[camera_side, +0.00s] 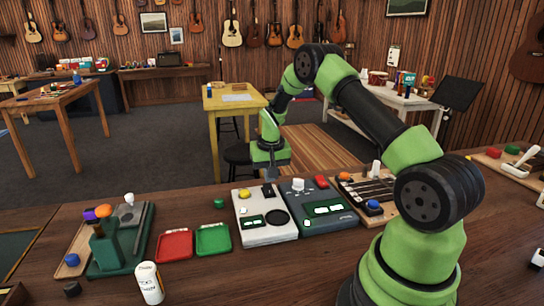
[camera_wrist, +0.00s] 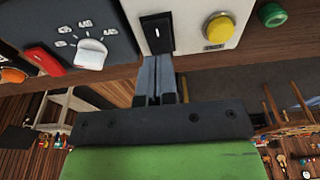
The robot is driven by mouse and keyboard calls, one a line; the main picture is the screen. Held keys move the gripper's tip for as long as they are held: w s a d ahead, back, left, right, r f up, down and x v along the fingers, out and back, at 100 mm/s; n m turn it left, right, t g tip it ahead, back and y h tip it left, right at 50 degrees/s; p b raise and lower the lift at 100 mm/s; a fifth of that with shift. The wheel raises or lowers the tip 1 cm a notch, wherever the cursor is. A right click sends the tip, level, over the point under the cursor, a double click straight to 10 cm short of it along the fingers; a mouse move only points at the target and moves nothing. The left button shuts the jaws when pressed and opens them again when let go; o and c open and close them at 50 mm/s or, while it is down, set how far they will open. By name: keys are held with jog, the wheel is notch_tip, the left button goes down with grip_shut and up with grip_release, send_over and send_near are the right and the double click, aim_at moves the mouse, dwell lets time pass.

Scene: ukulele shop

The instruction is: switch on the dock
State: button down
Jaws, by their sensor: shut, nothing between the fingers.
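A white device (camera_side: 264,229) stands on the workbench, with a yellow button (camera_side: 244,193), a small display and a round black pad. In the wrist view its white panel (camera_wrist: 190,12) carries a black rocker switch (camera_wrist: 157,33) and the yellow button (camera_wrist: 216,28). No readable label tells me that this is the dock. My gripper (camera_wrist: 154,58) is shut and empty, its fingertips at the near end of the black rocker; contact is unclear. In the side view my gripper (camera_side: 271,178) points down above the devices' far edge. The rocker is hard to make out there.
A dark grey device (camera_side: 318,221) with a white dial (camera_side: 298,185) and red switch (camera_side: 321,182) adjoins the white one on the right. Red (camera_side: 175,246) and green (camera_side: 212,239) trays lie left. A white can (camera_side: 149,283) stands in front. Open bench lies before the devices.

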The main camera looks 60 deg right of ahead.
jog(key=s+a+r, duration=0.3)
jog(key=r, duration=0.7)
jog(key=shift+r, duration=0.35)
jog(key=s+a+r+n+t, duration=0.25)
jog(key=s+a+r, duration=0.25)
jog(key=a+r, duration=0.65)
jog(key=s+a+r+n+t+y, duration=0.2)
jog(key=s+a+t+y, duration=0.1)
jog(key=s+a, duration=0.6)
jog(key=s, duration=0.4)
jog(key=shift+a, duration=0.35)
